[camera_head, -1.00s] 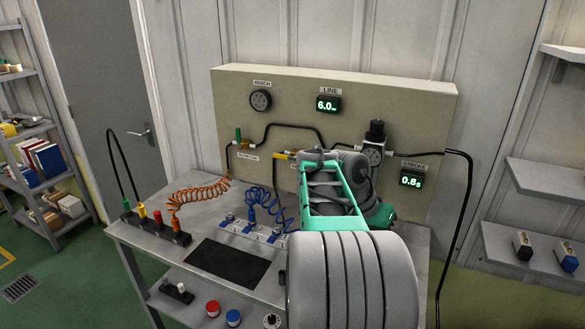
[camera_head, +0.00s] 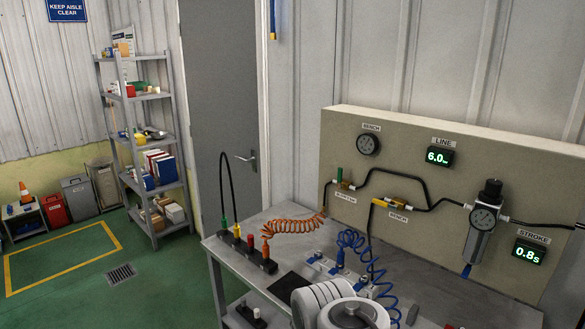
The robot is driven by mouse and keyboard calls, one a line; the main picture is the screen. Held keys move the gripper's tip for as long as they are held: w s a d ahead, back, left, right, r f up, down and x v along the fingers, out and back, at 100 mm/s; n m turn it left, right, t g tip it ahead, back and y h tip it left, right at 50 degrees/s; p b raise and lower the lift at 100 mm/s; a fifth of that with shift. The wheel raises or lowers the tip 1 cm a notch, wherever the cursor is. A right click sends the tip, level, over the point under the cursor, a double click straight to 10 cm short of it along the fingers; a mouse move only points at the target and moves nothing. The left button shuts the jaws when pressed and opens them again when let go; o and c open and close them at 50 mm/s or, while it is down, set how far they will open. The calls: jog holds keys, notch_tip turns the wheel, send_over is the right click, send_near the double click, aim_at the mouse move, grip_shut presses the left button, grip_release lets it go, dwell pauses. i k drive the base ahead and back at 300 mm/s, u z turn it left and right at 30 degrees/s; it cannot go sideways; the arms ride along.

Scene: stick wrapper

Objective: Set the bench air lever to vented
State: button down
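The air panel (camera_head: 480,146) stands along the back of the bench. A valve with a yellow lever (camera_head: 379,202) sits on the black air line, with a small label below it that seems to read BENCH. The yellow lever lies roughly level, along the line. To its left is a valve with a green lever (camera_head: 340,175) that stands upright; its label is too small to read surely. The round BENCH gauge (camera_head: 368,145) is above; its needle is unclear. The LINE display (camera_head: 439,157) reads 6.0. My gripper is out of view; only grey arm parts show at the bottom.
A regulator with a gauge (camera_head: 483,222) and a STROKE display (camera_head: 529,254) reading 0.8 are on the panel's right. Orange (camera_head: 292,225) and blue (camera_head: 352,241) coiled hoses rise from the bench top. A shelf rack (camera_head: 150,160) stands left; the green floor there is open.

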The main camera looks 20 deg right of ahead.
aim_at(379, 202)
jog(key=z, duration=1.6)
jog(key=k, duration=0.4)
jog(key=u, duration=0.5)
jog(key=i, duration=0.5)
jog(key=u, duration=0.05)
